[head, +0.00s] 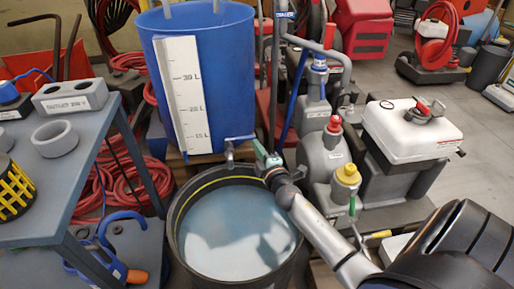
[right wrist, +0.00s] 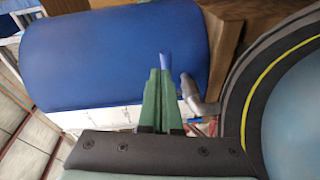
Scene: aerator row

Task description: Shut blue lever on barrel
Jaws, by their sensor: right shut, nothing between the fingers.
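The blue barrel (head: 228,75) stands behind a black round tub (head: 182,235) and has a white litre scale on its front. A grey spout (head: 229,155) comes out low on the barrel, over the tub's rim. The blue lever (head: 240,139) lies roughly level above the spout and points right. My right gripper (head: 262,150) is shut and empty at the lever's right end. In the right wrist view its green fingers (right wrist: 156,98) are together, with the lever's tip (right wrist: 166,61) just past them and the spout (right wrist: 196,96) beside them. Touch cannot be told. My left gripper is out of view.
A grey table (head: 75,130) with a grey block and a ring stands at the left. Grey pumps (head: 322,155) with coloured caps and a white-topped machine (head: 411,128) stand close to the right. Cloudy water fills the tub. Red hoses lie behind the table.

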